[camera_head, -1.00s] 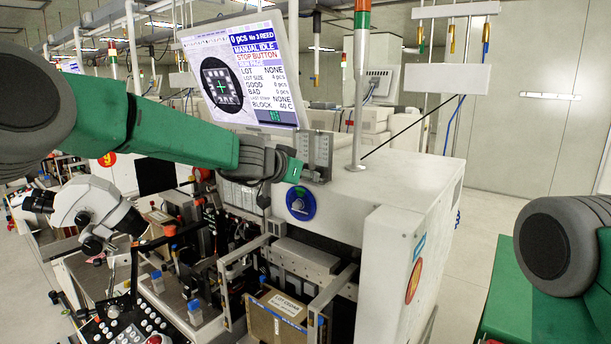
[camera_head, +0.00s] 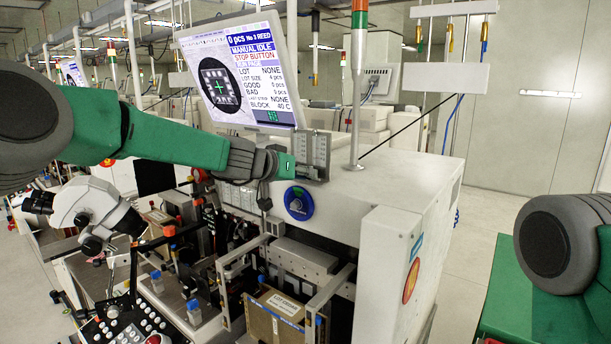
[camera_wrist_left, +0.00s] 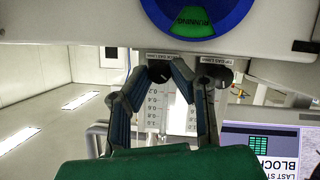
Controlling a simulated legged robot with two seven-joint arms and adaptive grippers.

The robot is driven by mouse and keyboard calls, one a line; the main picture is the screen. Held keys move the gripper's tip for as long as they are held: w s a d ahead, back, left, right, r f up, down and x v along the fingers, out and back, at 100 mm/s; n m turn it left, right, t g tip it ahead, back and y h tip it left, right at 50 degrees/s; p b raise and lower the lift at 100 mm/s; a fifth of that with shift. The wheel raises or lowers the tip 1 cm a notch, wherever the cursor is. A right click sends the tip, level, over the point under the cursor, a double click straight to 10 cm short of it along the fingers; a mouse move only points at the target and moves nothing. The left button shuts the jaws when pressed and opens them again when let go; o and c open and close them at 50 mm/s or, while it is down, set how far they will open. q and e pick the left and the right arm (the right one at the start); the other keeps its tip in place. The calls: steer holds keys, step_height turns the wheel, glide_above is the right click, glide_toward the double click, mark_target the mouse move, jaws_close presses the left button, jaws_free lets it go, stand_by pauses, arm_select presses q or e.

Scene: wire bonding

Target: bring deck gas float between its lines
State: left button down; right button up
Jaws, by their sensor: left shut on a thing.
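Two flowmeters with scales stand side by side on the bonder and show in the head view (camera_head: 315,152). The top gas knob (camera_wrist_left: 216,75) is beside the right finger. The fingers partly cover the scales, and I cannot make out the float or its lines. My right gripper is out of view.
A monitor (camera_head: 240,75) reading MANUAL IDLE stands behind my left arm. A blue round RUNNING dial (camera_head: 299,203) sits just below the meters. A signal-light pole (camera_head: 357,90) rises to the right. A microscope (camera_head: 95,210) is at the left.

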arm_select(q)
steer(key=shift+w+a+r+n, duration=0.1)
steer(key=shift+a+r+n, duration=0.1)
steer(key=shift+n, duration=0.2)
steer(key=shift+d, duration=0.1)
steer(key=c, duration=1.6)
jaws_free()
steer(key=shift+o, duration=0.9)
steer(key=shift+f, duration=0.2)
steer(key=v, duration=1.2)
steer(key=shift+w+a+f, duration=0.2)
steer(key=shift+a, duration=0.05)
